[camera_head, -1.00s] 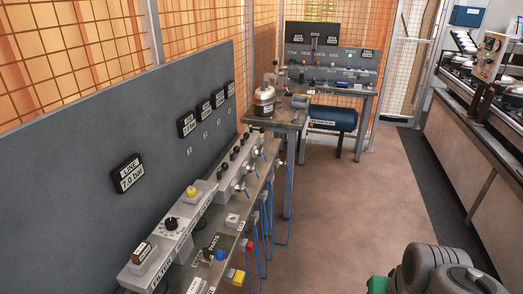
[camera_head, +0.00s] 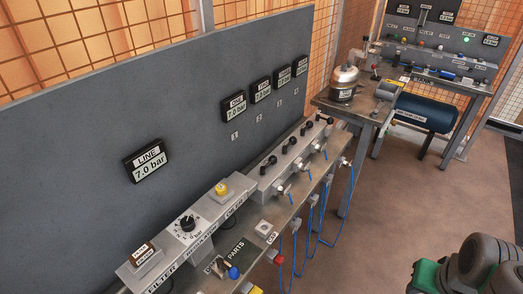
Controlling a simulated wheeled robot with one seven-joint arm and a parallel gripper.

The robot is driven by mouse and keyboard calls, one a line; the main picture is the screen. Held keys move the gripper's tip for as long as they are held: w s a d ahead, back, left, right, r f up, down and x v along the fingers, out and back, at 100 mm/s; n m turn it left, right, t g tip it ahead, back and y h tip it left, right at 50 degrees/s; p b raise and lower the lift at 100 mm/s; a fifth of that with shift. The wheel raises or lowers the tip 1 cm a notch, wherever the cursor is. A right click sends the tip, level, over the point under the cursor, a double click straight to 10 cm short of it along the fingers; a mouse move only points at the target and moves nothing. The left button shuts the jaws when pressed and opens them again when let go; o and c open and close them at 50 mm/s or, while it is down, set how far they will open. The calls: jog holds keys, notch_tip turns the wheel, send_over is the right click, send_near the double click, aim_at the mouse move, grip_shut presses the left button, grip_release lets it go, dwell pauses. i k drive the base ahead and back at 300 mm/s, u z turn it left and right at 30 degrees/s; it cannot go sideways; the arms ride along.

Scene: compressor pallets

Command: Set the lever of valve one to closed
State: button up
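A grey valve block (camera_head: 262,182) runs along the bench, with several black levers in a row on top. The nearest black lever (camera_head: 272,161) stands at the left end; others follow toward the back, such as one lever (camera_head: 291,143) behind it. A row of displays hangs on the panel above; the nearest display (camera_head: 235,106) appears to read 7.0 bar. My gripper is not in view; only part of my arm shows at lower right.
The line display (camera_head: 147,161) reads 7.0 bar. A grey unit with a black regulator knob (camera_head: 187,223) and a yellow button (camera_head: 221,189) stands left of the block. Blue hoses (camera_head: 311,220) hang off the bench front. Floor (camera_head: 400,220) right of the bench is clear.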

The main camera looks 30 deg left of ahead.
aim_at(272, 159)
jog(key=u, duration=0.75)
jog(key=i, duration=0.9)
jog(key=u, duration=0.85)
